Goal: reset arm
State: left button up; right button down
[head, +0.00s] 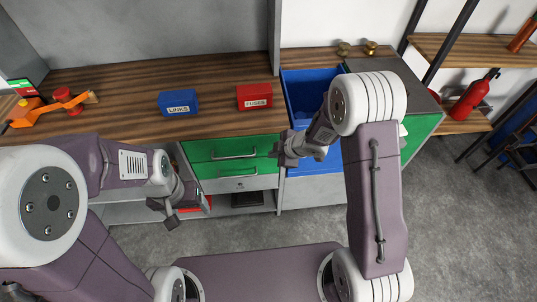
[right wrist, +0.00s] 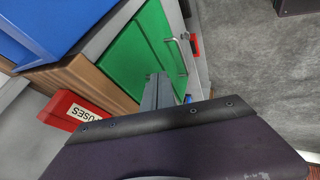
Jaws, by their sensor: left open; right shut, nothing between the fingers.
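My right gripper (head: 284,153) is shut and empty in the head view. It hangs in front of the workbench, near the green drawers (head: 232,155) and the blue bin (head: 310,95). In the right wrist view its closed fingers (right wrist: 158,90) point toward a green drawer front (right wrist: 140,50), with nothing between them. My left gripper (head: 170,214) is open and empty at the lower left, in front of the shelf opening under the bench. Its fingers are small and partly turned away in the head view.
On the wooden worktop (head: 130,85) stand a blue LINKS box (head: 178,101), a red FUSES box (head: 255,96) and an orange device (head: 50,106). A red fire extinguisher (head: 474,97) stands on a shelf at right. The grey floor (head: 470,225) at right is clear.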

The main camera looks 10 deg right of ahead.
jog(key=s+d+r+m+t+h+p, duration=0.1)
jog(key=d+r+m+p, duration=0.15)
jog(key=r, duration=0.45)
jog(key=d+r+m+t+h+p, duration=0.1)
jog(key=d+r+m+t, duration=0.15)
jog(key=r, duration=0.55)
pick_arm(q)
jog(key=r, duration=0.4)
jog(key=shift+s+d, duration=0.1)
jog(key=shift+s, duration=0.3)
pick_arm(e)
jog(key=s+d+f+m+g, duration=0.1)
jog(key=s+m+g, duration=0.1)
jog(key=s+m, duration=0.2)
jog(key=s+d+f+m+g+h, duration=0.1)
jog(key=s+d+f+m+g, duration=0.1)
jog(key=s, duration=0.7)
jog(key=s+d+f+m+g+h, duration=0.1)
jog(key=s+d+m+g, duration=0.1)
jog(key=s+m+g, duration=0.2)
jog(key=s+m, duration=0.2)
jog(key=s, duration=0.1)
jog(key=shift+f, duration=0.3)
